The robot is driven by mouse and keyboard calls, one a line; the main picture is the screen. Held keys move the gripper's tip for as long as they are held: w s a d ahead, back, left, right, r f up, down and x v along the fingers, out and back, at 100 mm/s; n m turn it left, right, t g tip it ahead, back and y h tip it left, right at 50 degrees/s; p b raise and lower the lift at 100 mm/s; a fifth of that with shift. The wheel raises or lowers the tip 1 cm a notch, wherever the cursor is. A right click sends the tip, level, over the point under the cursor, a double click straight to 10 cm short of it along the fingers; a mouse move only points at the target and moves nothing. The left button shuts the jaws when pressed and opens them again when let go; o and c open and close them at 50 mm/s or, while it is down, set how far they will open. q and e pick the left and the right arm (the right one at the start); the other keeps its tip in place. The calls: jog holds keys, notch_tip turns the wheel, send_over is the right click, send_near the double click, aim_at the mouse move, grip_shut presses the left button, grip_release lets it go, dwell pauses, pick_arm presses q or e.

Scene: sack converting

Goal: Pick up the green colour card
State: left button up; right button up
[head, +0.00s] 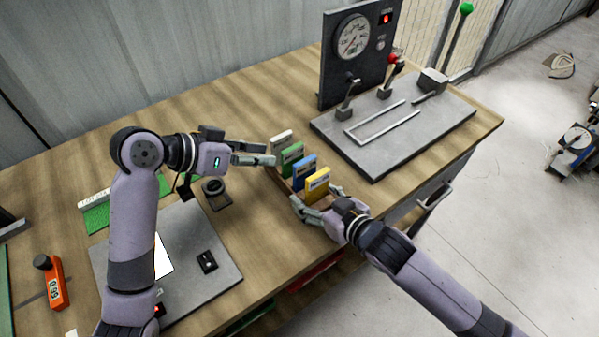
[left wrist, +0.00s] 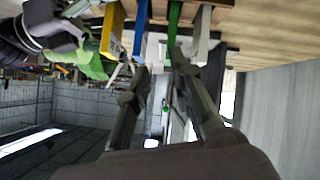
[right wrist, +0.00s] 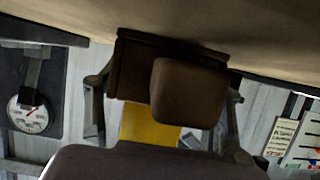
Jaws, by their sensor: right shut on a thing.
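The green colour card (head: 292,154) stands upright in a small brown card rack (head: 283,182), between a white card (head: 281,140) and a blue card (head: 304,170). A yellow card (head: 317,184) is nearest my right gripper. My left gripper (head: 272,154) is open and empty, its fingertips just left of the white and green cards. In the left wrist view the green card (left wrist: 173,22) is beyond the fingertips (left wrist: 160,62), not between them. My right gripper (head: 317,204) is shut on the rack's near end; the rack (right wrist: 190,92) also shows between its fingers in the right wrist view.
A grey lever panel (head: 400,135) with a gauge stands behind right of the rack. A grey plate (head: 205,285) and an orange device (head: 54,284) are at left. The bench's front edge is close to the rack.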

aim_at(282, 156)
pick_arm(q)
notch_tip(282, 156, down, 5)
jog(key=s+a+n+t+h, duration=0.1)
jog(key=n+t+h, duration=0.15)
jog(key=n, duration=1.35)
jog(key=a+n+t+h, duration=0.2)
jog(key=n+h, duration=0.1)
jog(key=n, duration=1.3)
jog(key=shift+n, duration=0.3)
jog(key=x, duration=0.6)
jog(key=shift+w+d, duration=0.1)
jog(key=shift+d, duration=0.25)
jog(key=x, duration=0.5)
jog(key=shift+w+r, duration=0.25)
jog(key=shift+c, duration=0.6)
